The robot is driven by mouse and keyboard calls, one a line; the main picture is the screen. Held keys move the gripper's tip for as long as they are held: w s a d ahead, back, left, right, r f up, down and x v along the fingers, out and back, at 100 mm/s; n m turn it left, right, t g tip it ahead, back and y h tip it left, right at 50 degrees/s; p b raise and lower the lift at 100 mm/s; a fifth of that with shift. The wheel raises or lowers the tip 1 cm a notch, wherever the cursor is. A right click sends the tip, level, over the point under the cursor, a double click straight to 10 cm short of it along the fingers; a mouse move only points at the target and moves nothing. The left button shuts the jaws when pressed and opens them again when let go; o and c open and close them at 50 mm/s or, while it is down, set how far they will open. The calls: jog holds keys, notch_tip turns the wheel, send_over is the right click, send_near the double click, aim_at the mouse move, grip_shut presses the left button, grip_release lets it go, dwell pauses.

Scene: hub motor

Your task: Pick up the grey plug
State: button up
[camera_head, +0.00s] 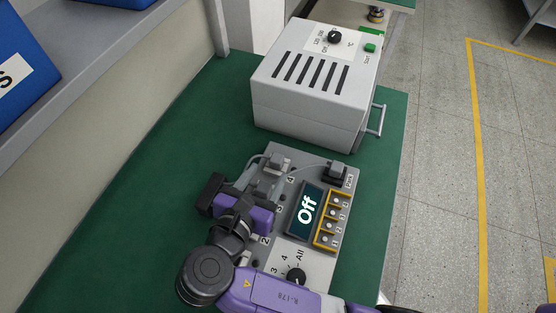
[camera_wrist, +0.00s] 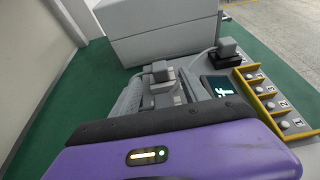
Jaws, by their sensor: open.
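A light grey plug-like block (camera_head: 279,160) stands near label 4 at the back left of the control panel (camera_head: 333,183); the wrist view shows it too (camera_wrist: 160,70). A second grey block (camera_head: 338,168) sits on a black base at the panel's back right corner, with a cable leading left from it. It also shows in the wrist view (camera_wrist: 228,45). I cannot tell which is the task's plug. My gripper (camera_head: 256,185) is open, low over the panel's left side, its grey fingers (camera_wrist: 160,94) close to the first block. Contact is hidden.
A large grey vented box (camera_head: 308,105) with a side handle stands behind the panel. The panel carries an "Off" display (camera_head: 306,208), a yellow-framed button row (camera_head: 331,222) and a black knob (camera_head: 296,276). Green table (camera_head: 150,190) is clear at left, beside a wall.

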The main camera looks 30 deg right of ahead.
aim_at(275, 162)
jog(key=x, duration=0.6)
jog(key=shift+w+d+f, duration=0.1)
jog(key=shift+w+d, duration=0.05)
jog(key=shift+d, duration=0.05)
grip_shut()
